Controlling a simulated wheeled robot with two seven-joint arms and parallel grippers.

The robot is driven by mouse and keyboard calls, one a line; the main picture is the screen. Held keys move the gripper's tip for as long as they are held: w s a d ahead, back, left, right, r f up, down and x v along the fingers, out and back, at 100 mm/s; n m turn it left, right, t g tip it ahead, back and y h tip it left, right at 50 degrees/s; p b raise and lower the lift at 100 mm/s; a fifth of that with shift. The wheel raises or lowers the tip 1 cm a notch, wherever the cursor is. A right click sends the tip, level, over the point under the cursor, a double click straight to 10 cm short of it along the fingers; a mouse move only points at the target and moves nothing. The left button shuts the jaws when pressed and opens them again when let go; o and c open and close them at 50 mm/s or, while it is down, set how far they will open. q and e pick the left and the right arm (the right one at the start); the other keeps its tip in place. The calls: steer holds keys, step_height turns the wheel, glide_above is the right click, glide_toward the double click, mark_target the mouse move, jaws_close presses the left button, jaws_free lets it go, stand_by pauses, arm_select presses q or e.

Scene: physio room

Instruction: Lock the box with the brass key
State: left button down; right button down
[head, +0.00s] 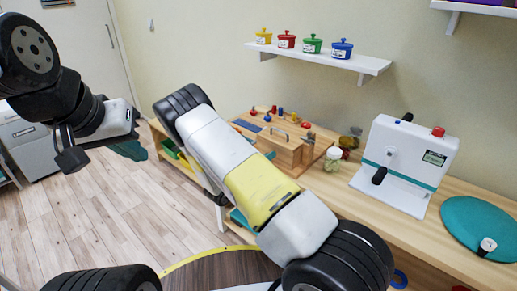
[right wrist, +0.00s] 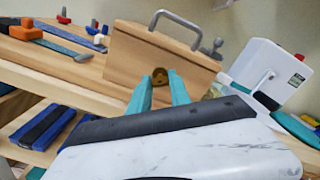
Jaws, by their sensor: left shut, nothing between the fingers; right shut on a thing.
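The wooden box (right wrist: 157,58) with a grey metal handle on top fills the upper middle of the right wrist view. It also stands on the bench in the head view (head: 283,150). My right gripper (right wrist: 162,88) has its teal fingers pointing at the box's front, at a brass-coloured round spot (right wrist: 174,78). It is shut on the brass key, which is mostly hidden by the fingers. I cannot tell how far the key is in the lock. In the head view my right arm hides this gripper. My left gripper (head: 128,151) is shut and empty, far left of the box.
A white crank device (head: 407,160) and a teal disc (head: 480,228) stand right of the box. Jars (head: 333,158) are beside it. Coloured pegs and tools lie to its left. A shelf (head: 330,60) with several coloured pots hangs above. Floor at left is clear.

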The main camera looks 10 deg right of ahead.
steer(key=n, duration=1)
steer(key=shift+n, duration=0.3)
stand_by(0.4)
steer(key=c, duration=1.2)
jaws_free()
